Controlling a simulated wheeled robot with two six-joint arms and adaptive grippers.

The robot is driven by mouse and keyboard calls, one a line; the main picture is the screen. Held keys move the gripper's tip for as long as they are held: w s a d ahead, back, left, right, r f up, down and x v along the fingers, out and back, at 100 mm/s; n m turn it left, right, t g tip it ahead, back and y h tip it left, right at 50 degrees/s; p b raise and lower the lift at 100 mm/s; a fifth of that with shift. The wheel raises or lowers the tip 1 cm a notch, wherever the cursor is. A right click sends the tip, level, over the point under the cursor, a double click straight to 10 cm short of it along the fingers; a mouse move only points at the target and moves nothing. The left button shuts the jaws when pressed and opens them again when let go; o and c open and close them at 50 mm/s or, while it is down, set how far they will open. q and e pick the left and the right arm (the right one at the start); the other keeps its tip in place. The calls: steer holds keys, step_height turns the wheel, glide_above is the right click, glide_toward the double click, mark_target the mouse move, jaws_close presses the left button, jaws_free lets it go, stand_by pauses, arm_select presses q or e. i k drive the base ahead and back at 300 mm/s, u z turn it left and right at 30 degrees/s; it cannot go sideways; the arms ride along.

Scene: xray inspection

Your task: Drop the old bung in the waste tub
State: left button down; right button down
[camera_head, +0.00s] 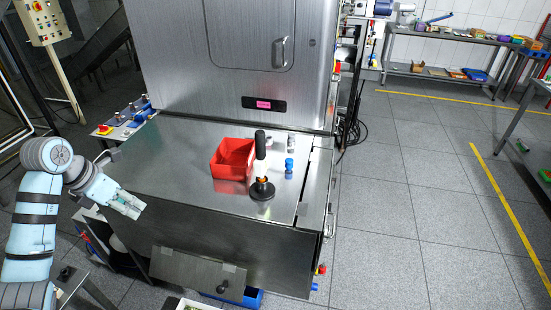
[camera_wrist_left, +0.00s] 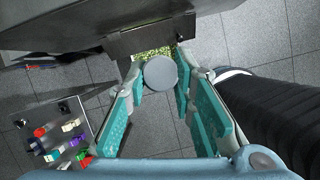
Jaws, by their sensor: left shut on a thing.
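My left gripper (camera_head: 136,209) is in the head view, left of the steel worktop's front edge, with its fingers pointing right. In the left wrist view its teal-padded fingers (camera_wrist_left: 160,85) are shut on a round grey piece, seen end-on, which looks like the old bung (camera_wrist_left: 160,73). In the head view the bung cannot be made out. A red open-topped tub (camera_head: 218,171) stands on the worktop, right of the gripper and well apart from it. A blue tub (camera_head: 254,299) sits low below the cabinet. I cannot tell which is the waste tub. My right gripper is not in view.
On the steel worktop (camera_head: 170,165) a black-handled tool (camera_head: 260,145) stands upright on a dark round base, beside a small blue bottle (camera_head: 289,166). A control panel (camera_head: 122,122) is at the worktop's left. Open floor (camera_head: 420,210) lies right.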

mark_target(236, 164)
steer(key=z, duration=0.45)
steer(key=i, duration=1)
steer(key=u, duration=0.05)
